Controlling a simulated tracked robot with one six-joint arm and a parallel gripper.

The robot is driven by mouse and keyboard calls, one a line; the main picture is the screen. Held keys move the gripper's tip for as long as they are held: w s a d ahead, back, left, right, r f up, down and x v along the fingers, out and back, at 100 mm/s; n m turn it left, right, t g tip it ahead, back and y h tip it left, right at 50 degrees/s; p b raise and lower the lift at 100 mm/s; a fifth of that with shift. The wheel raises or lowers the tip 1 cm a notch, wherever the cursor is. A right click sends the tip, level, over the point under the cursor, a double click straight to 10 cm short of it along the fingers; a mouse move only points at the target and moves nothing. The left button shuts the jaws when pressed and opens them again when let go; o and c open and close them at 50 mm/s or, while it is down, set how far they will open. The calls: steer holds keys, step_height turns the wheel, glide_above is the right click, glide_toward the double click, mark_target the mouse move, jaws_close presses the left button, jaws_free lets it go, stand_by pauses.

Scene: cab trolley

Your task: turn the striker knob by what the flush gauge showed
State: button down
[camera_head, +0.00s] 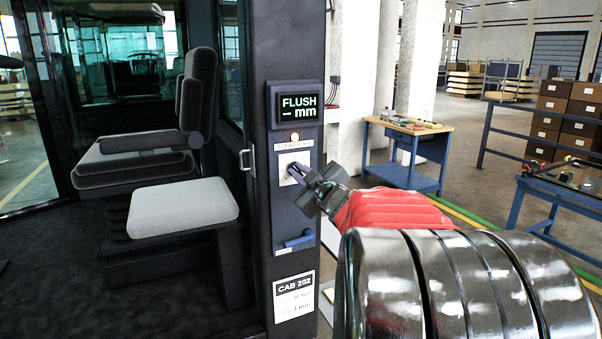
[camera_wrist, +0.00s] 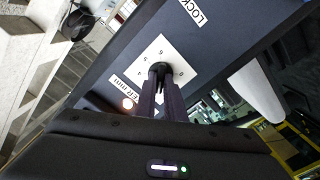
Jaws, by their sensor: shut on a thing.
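The striker knob (camera_wrist: 160,68) is small and dark and sits in the middle of a white dial plate (camera_wrist: 145,62) with numbers round it. My gripper (camera_wrist: 160,88) is shut on the knob, its two fingers on either side of it. In the head view my gripper (camera_head: 301,177) reaches the same plate (camera_head: 286,162) on the cab's door post from the right and hides most of the knob. The flush gauge display (camera_head: 297,107) above it reads "FLUSH" with dashes before "mm", no number.
An orange light (camera_head: 294,137) glows above the plate. Below it is a blue handle (camera_head: 297,241) and a "CAB 202" label (camera_head: 294,297). The cab seat (camera_head: 185,205) is left of the post. A workbench (camera_head: 408,150) and blue trolley (camera_head: 570,185) stand to the right.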

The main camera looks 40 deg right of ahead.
steer(key=shift+n, duration=0.6)
steer(key=shift+f, duration=0.1)
steer(key=c, duration=1.8)
jaws_free()
steer(key=shift+c, duration=0.2)
steer(key=v, duration=1.3)
steer(key=shift+s+a, duration=0.2)
steer(key=shift+s, duration=0.15)
steer(key=shift+w+a, duration=0.1)
